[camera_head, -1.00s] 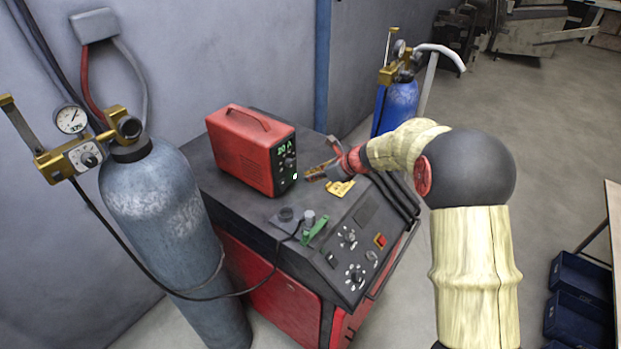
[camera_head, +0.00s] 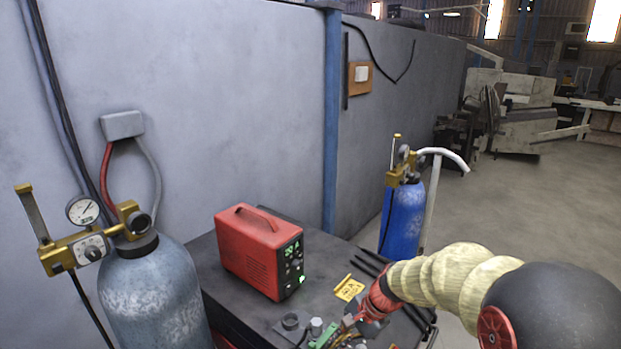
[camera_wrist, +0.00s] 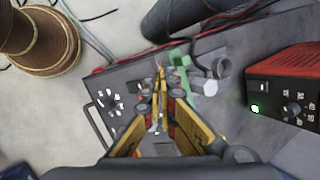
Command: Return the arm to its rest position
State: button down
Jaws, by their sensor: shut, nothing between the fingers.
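My gripper (camera_wrist: 160,75) is shut and empty.
A grey gas cylinder (camera_head: 155,300) with a brass regulator stands left of the machine. A blue cylinder (camera_head: 402,222) on a trolley stands behind it. Open floor (camera_head: 530,205) lies to the right.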

jog(key=s+d+n+t+h+b, duration=0.1)
jog(key=s+d+n+b, duration=0.2)
jog(key=s, duration=0.6)
jog(key=s+d+n+t+h+b, duration=0.1)
jog(key=s+d+n+h+b, duration=0.1)
jog(key=s+d+b, duration=0.3)
jog(key=s+d+n+t+h+b, duration=0.2)
jog(key=s+d+n+b, duration=0.2)
jog(key=s+b, duration=0.5)
jog(key=s+f+n, duration=0.1)
jog(key=s, duration=0.3)
jog(key=c, duration=2.6)
grip_release()
jog(key=shift+r, duration=0.1)
